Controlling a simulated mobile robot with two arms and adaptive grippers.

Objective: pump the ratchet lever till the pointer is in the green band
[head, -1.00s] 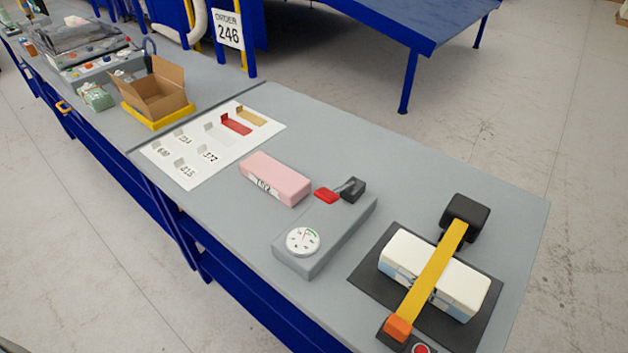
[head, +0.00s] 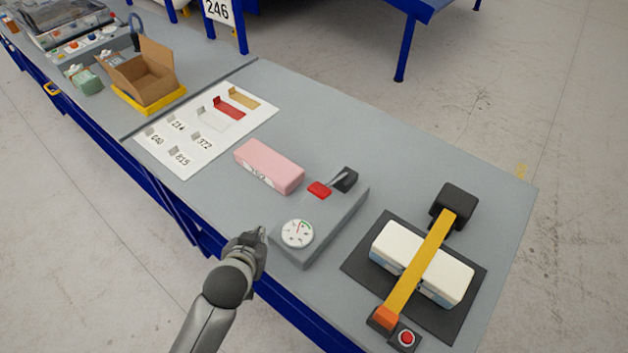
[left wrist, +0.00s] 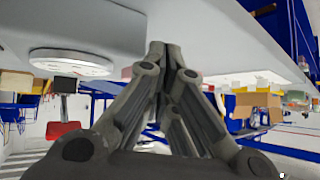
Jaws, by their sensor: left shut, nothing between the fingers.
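The grey gauge box (head: 335,228) stands on the bench with a round white dial (head: 297,233) on its near end. The dial has a green band at its upper right; the pointer is too small to read surely. The ratchet lever has a red handle (head: 319,190) and a black pivot block (head: 345,180) at the box's far end. My left gripper (head: 262,240) is shut and empty, at the bench's near edge just left of the dial, apart from the lever. My right gripper is not in view.
A pink block (head: 270,166) lies left of the box. At right, a white foam block (head: 455,279) lies under a yellow strap (head: 420,262) on a dark mat, with a red button (head: 406,338) in front. A white card (head: 190,165) and an open carton (head: 145,82) are farther left.

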